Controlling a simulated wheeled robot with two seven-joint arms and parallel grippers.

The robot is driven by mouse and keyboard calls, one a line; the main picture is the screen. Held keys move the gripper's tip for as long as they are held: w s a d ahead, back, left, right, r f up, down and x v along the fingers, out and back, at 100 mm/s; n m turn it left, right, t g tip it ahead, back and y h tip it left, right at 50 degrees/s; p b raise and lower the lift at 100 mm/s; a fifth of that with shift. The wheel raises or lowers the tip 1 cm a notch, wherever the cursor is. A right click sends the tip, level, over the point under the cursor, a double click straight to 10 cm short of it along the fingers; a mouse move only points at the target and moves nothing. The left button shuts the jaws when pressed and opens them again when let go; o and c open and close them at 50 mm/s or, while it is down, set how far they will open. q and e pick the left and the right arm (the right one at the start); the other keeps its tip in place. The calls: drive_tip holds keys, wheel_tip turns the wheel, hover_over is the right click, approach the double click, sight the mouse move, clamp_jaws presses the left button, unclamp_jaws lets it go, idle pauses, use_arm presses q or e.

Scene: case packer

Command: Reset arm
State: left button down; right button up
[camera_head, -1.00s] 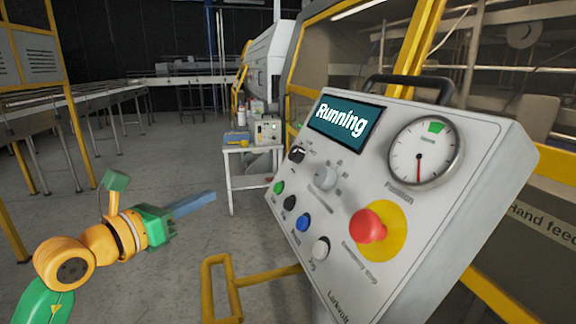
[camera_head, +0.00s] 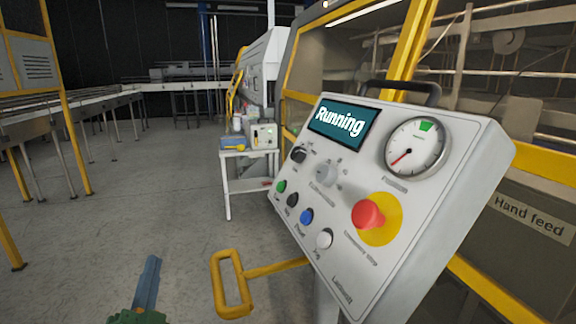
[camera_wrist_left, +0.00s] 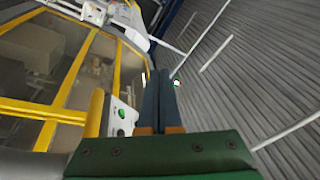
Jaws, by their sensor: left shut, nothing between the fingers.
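My left gripper (camera_head: 149,280) is low at the bottom left of the head view, its blue-grey fingers together and empty, pointing up the picture. In the left wrist view the shut fingers (camera_wrist_left: 160,95) show above the green gripper body. The grey control panel (camera_head: 290,235) stands to the right of the gripper, well apart from it. Its screen (camera_head: 343,124) reads "Running". It carries a round gauge (camera_head: 415,146), a red emergency stop button (camera_head: 369,214), a grey knob and several small buttons. The right gripper is not in view.
A yellow rail (camera_head: 230,285) stands between my left gripper and the panel. A small white table (camera_head: 245,186) with boxes stands behind. Conveyors (camera_head: 60,122) run along the left. The grey floor (camera_head: 130,205) in between is clear.

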use_arm(q)
drive_tip(key=s+f+n+g, duration=0.3)
drive_tip(key=s+f+g, duration=0.15)
drive_tip(key=f, duration=0.55)
drive_tip(key=s+f+n+g, duration=0.35)
drive_tip(key=f+g, duration=0.25)
drive_tip(key=f, duration=0.4)
drive_tip(key=s+d+f+g+h, duration=0.2)
drive_tip(key=s+d+f+g, duration=0.15)
drive_tip(key=s, duration=0.35)
drive_tip(key=s+d+f+g+h, duration=0.25)
drive_tip(key=s+d+f, duration=0.2)
drive_tip(key=s, duration=0.35)
wheel_tip(320, 180, down, 18)
drive_tip(key=s+a+r+g, duration=0.1)
drive_tip(key=s+g, duration=0.1)
drive_tip(key=s+a+f+g, duration=0.1)
drive_tip(key=s+a+f, duration=0.1)
drive_tip(key=s+f, duration=0.9)
drive_tip(key=shift+s, duration=0.5)
drive_tip(key=shift+a+y, duration=0.1)
drive_tip(key=shift+y, duration=0.15)
